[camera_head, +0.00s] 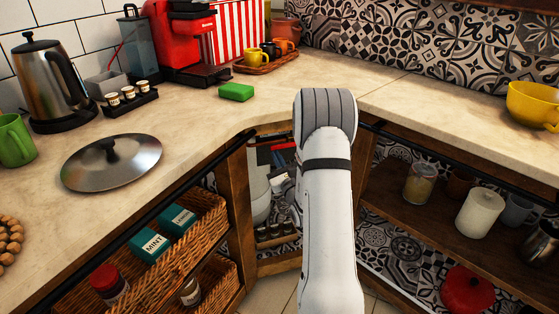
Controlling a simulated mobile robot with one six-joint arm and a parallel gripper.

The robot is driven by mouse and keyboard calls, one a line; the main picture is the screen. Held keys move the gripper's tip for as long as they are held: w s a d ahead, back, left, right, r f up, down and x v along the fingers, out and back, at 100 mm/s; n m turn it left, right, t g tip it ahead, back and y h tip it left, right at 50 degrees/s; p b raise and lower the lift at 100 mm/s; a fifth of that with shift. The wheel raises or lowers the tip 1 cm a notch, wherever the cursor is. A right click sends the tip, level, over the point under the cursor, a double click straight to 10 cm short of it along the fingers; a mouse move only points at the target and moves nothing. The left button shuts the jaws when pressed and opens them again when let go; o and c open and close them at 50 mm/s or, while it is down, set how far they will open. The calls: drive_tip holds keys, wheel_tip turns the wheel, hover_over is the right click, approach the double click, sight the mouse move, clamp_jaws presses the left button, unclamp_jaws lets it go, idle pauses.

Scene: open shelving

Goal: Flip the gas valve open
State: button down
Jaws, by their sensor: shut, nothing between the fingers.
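My white arm reaches forward over the corner of the counter and bends down at the open corner cabinet. My gripper (282,186) shows only in part, small and grey, left of the arm at the cabinet opening. It is shut with nothing held. A pale grey rounded object (259,197) stands in the cabinet just left of the gripper; I cannot tell whether it is a gas bottle. I cannot make out the gas valve; my arm covers much of the opening. I cannot tell whether the gripper touches anything.
The counter carries a kettle (50,85), a metal lid (111,161), a green sponge (236,92) and a red coffee machine (184,40). Wicker baskets (185,240) fill the left shelves. A wooden shelf (405,205) with jars stands right. Cabinet posts (240,205) edge the opening.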

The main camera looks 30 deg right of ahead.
drive_tip(key=shift+d, duration=0.1)
drive_tip(key=s+a+f+b, duration=0.1)
drive_tip(key=s+f, duration=0.5)
drive_tip(key=s, duration=0.3)
drive_tip(key=shift+s+a+f+b, duration=0.2)
drive_tip(key=shift+s+a+b, duration=0.1)
drive_tip(key=shift+a+b, duration=0.05)
drive_tip(key=shift+s, duration=0.1)
